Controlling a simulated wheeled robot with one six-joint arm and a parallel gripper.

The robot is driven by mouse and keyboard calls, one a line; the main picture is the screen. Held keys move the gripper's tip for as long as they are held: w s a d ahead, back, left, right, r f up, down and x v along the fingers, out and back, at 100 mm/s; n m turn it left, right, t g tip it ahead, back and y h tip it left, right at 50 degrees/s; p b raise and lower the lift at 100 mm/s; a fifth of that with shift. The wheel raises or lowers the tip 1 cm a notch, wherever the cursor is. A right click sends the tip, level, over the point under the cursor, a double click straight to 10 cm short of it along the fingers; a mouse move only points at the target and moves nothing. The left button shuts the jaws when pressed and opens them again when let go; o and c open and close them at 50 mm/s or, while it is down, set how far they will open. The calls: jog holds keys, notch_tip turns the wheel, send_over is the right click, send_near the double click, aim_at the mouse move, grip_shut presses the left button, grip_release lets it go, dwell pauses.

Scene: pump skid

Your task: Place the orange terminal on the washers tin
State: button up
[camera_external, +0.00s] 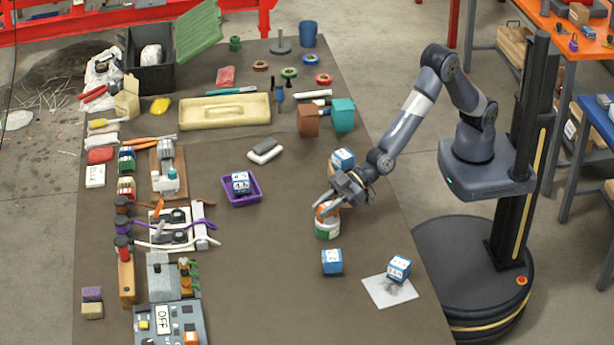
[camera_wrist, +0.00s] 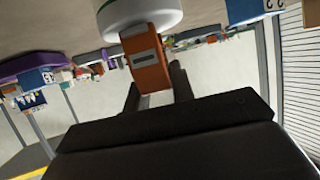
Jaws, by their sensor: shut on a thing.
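The orange terminal (camera_wrist: 148,62) is a small orange block between the fingers of my gripper (camera_wrist: 156,88) in the wrist view. In the outside view my gripper (camera_external: 325,203) is shut on it and points down and left. A round white and green tin (camera_external: 327,230), which I take to be the washers tin, stands upright on the bench directly below. In the wrist view, which is upside down, the pale tin (camera_wrist: 138,14) is at the top, against or very close to the terminal's end. I cannot tell whether they touch. The tin's label is not readable.
Blue and white blocks stand nearby: one behind my gripper (camera_external: 343,159), one in front of the tin (camera_external: 332,262), and one on a pale plate (camera_external: 399,268). A purple tray (camera_external: 257,192) holding another is to the left. Bare bench lies between tin and tray.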

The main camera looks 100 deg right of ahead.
jog(key=shift+f, duration=0.2)
jog(key=o, duration=1)
jog(key=shift+r, duration=0.1)
jog(key=shift+r, duration=0.15)
jog(key=shift+s+r, duration=0.1)
jog(key=shift+s, duration=0.1)
jog(key=v, duration=1.1)
jog(key=shift+s+d+b, duration=0.15)
jog(key=shift+s+b, duration=0.1)
jog(key=shift+b, duration=0.05)
